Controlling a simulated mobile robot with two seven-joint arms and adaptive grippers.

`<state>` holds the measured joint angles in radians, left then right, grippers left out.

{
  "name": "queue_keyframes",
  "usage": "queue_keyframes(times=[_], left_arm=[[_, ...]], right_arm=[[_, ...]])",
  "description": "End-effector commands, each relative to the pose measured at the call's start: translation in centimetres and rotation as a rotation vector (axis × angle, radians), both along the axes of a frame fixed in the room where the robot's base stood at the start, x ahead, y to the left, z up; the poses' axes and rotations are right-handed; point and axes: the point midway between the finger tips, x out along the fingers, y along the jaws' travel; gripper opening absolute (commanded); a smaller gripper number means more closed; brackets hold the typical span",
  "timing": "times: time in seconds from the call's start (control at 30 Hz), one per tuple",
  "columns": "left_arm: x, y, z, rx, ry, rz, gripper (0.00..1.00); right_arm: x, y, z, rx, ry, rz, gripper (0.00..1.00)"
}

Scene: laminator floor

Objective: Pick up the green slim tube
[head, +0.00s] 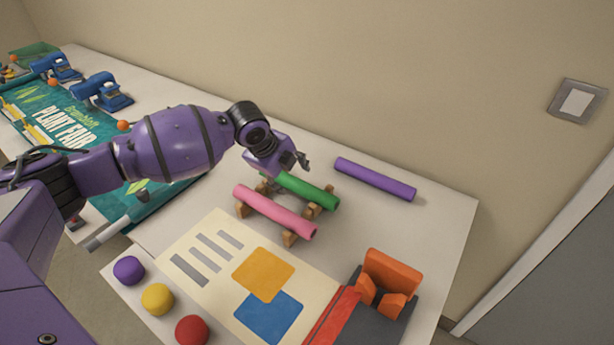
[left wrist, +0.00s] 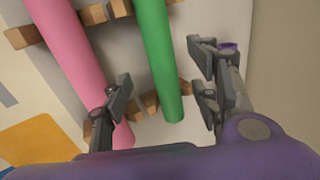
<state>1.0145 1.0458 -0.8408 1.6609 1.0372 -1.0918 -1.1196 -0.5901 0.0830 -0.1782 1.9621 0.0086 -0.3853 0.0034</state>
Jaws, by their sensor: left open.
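The green slim tube (head: 306,190) lies on a wooden rack (head: 242,209) on the table, behind a pink tube (head: 275,212) and parallel to it. My left gripper (head: 296,163) is above the green tube's left part in the head view, and its arm hides some of that end. In the left wrist view, the green tube (left wrist: 158,60) runs down between the two open fingers of my left gripper (left wrist: 165,95), with nothing held. The pink tube (left wrist: 75,55) passes close to the left finger. My right gripper is in neither view.
A purple tube (head: 375,179) lies on the table near the wall. An orange and grey device (head: 385,285) stands at the front right beside a poster (head: 215,245). Purple, yellow and red round objects (head: 157,299) sit at the front left. Blue devices (head: 102,92) stand far left.

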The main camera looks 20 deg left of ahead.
Motion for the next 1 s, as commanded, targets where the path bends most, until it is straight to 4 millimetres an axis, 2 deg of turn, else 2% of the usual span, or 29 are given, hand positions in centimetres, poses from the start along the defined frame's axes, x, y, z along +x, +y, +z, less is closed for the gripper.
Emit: queue_keyframes(times=[0.5, 0.8, 1.0], left_arm=[[3.0, -1.8, -5.8, 0.000, 0.003, 0.000, 0.56], [3.2, -1.8, -6.2, 0.000, 0.001, 0.000, 0.56], [3.2, -1.8, -6.2, 0.000, 0.001, 0.000, 0.29]], right_arm=[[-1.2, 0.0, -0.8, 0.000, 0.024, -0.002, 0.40], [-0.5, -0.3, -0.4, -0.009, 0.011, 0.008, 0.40], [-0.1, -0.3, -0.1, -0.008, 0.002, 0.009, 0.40]])
